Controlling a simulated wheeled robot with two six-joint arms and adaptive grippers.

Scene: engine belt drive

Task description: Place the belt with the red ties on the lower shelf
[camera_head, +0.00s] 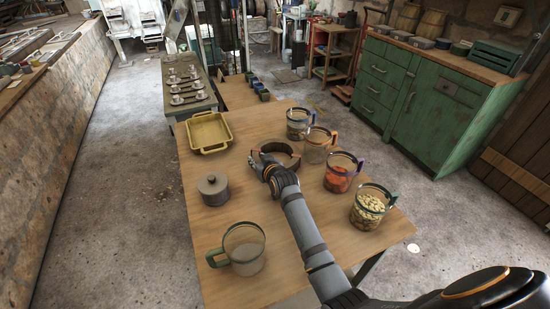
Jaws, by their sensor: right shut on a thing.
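My right gripper (268,166) is over the middle of the wooden table (190,257), at the end of my arm coming from the lower right. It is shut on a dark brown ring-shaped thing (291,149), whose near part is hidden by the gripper. My left gripper is not in view.
Several glass mugs stand along the table's right side, including one with red contents (338,180) and one with pale contents (366,213). An empty glass mug (246,257), a grey lidded pot (213,193) and a yellow tray (197,120) stand left. A green cabinet (420,120) stands right.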

